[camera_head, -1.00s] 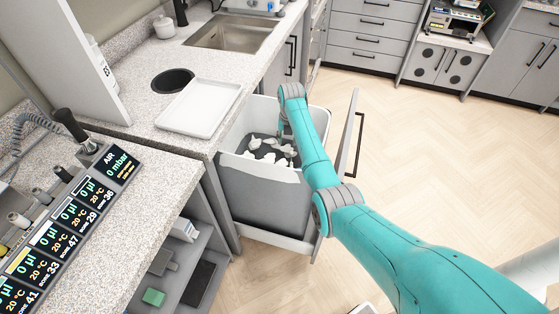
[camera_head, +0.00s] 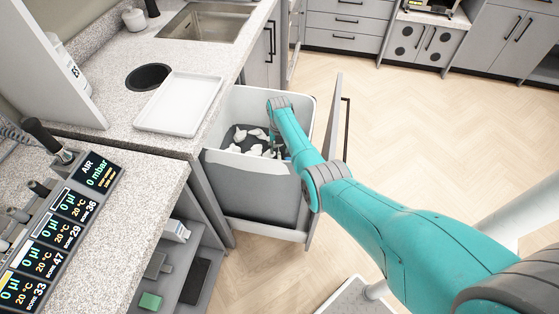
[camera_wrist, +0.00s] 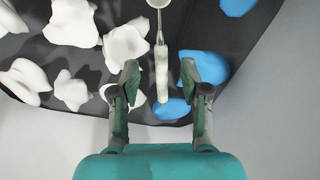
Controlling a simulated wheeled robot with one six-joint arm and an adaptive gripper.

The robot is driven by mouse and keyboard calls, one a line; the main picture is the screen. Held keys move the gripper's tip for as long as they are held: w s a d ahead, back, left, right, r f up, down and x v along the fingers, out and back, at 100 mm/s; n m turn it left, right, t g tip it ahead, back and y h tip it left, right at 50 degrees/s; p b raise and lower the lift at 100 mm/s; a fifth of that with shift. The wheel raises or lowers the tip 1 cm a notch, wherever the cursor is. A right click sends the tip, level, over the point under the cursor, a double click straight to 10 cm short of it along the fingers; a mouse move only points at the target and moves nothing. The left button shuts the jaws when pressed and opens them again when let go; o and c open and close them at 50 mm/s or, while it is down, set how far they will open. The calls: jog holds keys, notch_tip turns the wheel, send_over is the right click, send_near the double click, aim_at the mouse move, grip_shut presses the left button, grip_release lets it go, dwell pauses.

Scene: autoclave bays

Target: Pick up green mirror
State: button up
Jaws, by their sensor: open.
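The mirror (camera_wrist: 162,72) shows in the wrist view as a thin metal stem with a pale, greenish-white handle, lying over the dark liner of the pull-out bin. Its round head is partly cut off at the top edge. My gripper (camera_wrist: 160,80) is open, with one finger on each side of the handle and gaps between. I cannot tell whether the fingers are at the handle's height. In the head view my gripper (camera_head: 280,150) reaches down into the bin (camera_head: 255,187), and the mirror is too small to make out there.
Crumpled white pieces (camera_wrist: 72,22) lie left of the mirror, and blue pieces (camera_wrist: 210,68) lie to its right. The bin's walls surround my gripper. A counter with a white tray (camera_head: 180,104) stands left of the bin. Open floor (camera_head: 430,120) lies to the right.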

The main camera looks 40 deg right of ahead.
aim_at(279, 155)
jog(key=shift+s+f, duration=0.1)
jog(key=shift+f, duration=1.45)
grip_shut()
